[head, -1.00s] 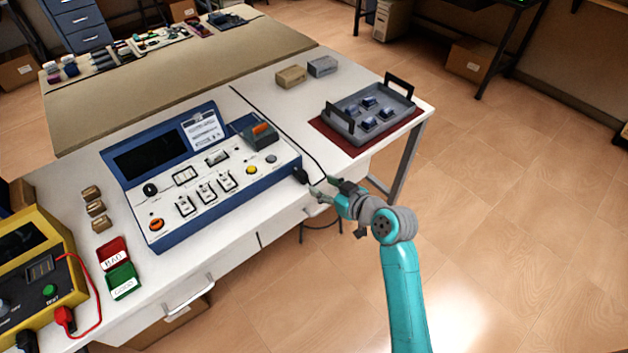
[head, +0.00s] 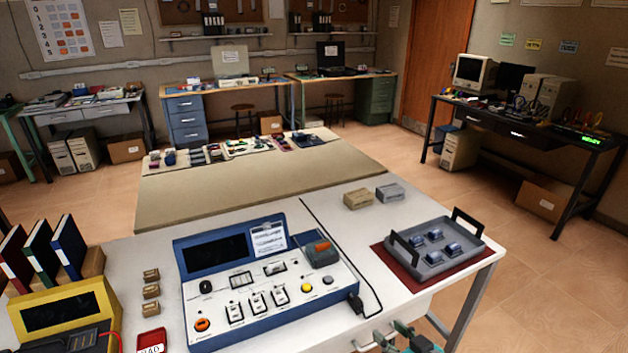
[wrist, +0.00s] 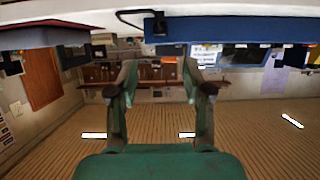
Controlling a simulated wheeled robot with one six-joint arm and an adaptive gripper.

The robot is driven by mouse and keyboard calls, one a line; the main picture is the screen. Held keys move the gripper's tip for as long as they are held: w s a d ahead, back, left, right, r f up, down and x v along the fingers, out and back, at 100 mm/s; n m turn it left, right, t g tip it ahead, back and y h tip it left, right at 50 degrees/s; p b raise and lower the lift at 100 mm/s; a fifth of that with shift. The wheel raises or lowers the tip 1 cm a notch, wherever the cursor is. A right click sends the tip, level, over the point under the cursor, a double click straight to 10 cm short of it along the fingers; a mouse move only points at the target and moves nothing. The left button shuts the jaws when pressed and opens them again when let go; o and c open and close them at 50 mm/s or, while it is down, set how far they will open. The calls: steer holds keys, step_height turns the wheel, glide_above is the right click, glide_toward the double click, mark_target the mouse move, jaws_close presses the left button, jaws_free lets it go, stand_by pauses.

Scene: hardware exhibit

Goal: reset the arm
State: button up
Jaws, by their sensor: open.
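My gripper (head: 382,338) shows at the bottom edge of the head view, in front of the white table's front edge. Its two fingers also show in the wrist view (wrist: 158,75), spread apart with nothing between them. The rest of my arm is mostly cut off below the head view. The blue test console (head: 262,283) stands on the table to the left of and beyond my gripper. A black plug (head: 355,302) on a cable lies at the console's right side, close to the gripper.
A grey tray (head: 463,262) with several small blue parts stands on a red mat (head: 398,270) at the table's right. Two small boxes, tan (head: 358,198) and grey (head: 390,192), lie behind it. A yellow device (head: 68,312) stands at left.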

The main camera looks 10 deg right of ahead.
steer(key=s+a+f+m+h, duration=0.15)
steer(key=s+f, duration=0.25)
steer(key=s, duration=0.6)
steer(key=s+a+f+m+h, duration=0.1)
steer(key=s+f+m+h, duration=0.3)
steer(key=s, duration=0.7)
steer(key=s+a+r+n+t, duration=0.1)
steer(key=s+r, duration=0.3)
steer(key=s, duration=0.5)
steer(key=s+r+n+t+y, duration=0.1)
steer(key=s+r, duration=0.3)
steer(key=s, duration=0.6)
steer(key=shift+a, duration=0.4)
steer(key=shift+o, duration=0.3)
steer(key=shift+r, duration=0.1)
